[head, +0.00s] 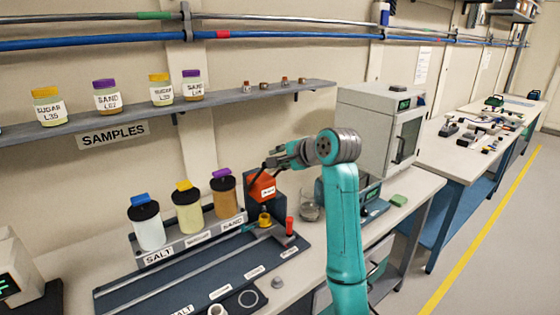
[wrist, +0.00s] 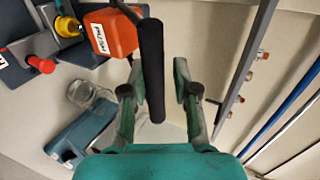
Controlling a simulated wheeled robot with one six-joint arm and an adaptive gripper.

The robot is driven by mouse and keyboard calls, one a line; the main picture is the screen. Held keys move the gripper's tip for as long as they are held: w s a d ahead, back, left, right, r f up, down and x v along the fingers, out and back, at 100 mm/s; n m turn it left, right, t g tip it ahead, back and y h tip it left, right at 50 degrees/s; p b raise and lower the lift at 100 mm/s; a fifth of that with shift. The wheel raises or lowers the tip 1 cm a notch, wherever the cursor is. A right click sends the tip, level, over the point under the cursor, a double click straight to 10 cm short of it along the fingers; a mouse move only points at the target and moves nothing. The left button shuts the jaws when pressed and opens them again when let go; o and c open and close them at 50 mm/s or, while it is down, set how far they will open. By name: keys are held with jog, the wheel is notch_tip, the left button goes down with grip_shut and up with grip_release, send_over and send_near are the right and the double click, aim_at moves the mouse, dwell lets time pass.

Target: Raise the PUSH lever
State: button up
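The orange PUSH box (head: 262,188) stands on a dark mount at the right end of the dispenser rig. It also shows at the upper left in the wrist view (wrist: 110,33), with a dark rod running from it. A thick black bar (wrist: 150,65), apparently the lever's grip, lies lengthwise between my fingers in the wrist view. My gripper (head: 274,163) is just above the box in the head view. In the wrist view my gripper (wrist: 160,88) is open, with the bar nearer the left finger and a clear gap to the right finger. I cannot tell whether the left finger touches it.
Lidded salt (head: 148,228), middle (head: 188,212) and sand (head: 224,198) jars stand left of the box. A glass beaker (head: 310,206) and a teal device (head: 374,206) stand to the right. A sample shelf (head: 230,97) runs along the wall behind.

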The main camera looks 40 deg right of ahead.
jog(key=shift+o, duration=0.6)
jog(key=v, duration=1.2)
jog(key=shift+f, duration=0.1)
